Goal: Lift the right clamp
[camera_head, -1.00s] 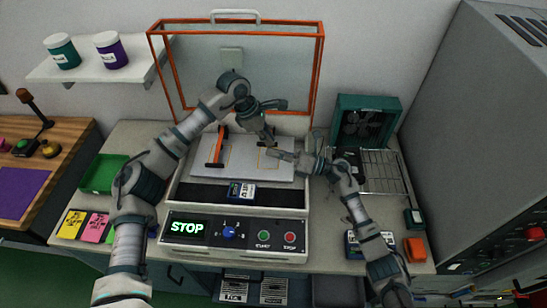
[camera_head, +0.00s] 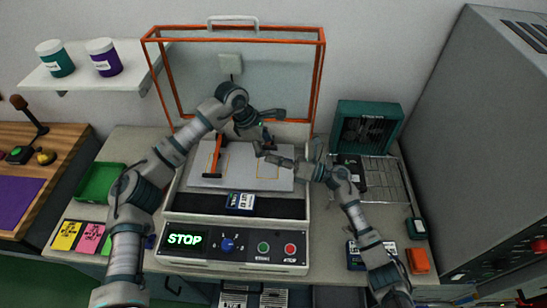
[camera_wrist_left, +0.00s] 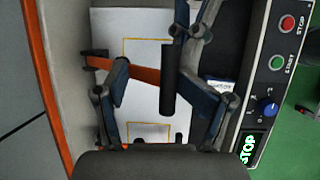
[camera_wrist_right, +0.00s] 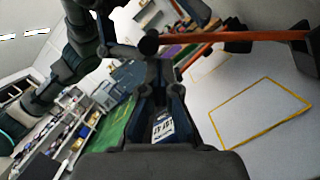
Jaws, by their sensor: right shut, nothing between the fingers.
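An orange clamp with black ends (camera_head: 215,155) lies over the left part of the white plate (camera_head: 238,178). My left gripper (camera_wrist_left: 160,90) is open above the plate. My right gripper (camera_head: 262,153) is shut and empty, its tips low over the plate close to the left gripper. No contact with a clamp is clear.
An orange-framed lid (camera_head: 322,90) stands open behind. A front panel (camera_head: 213,256) has a STOP display, blue knob and two buttons. A small labelled device (camera_head: 239,201) lies in the dark front strip. A fan box (camera_head: 366,125) and wire rack (camera_head: 385,175) stand right.

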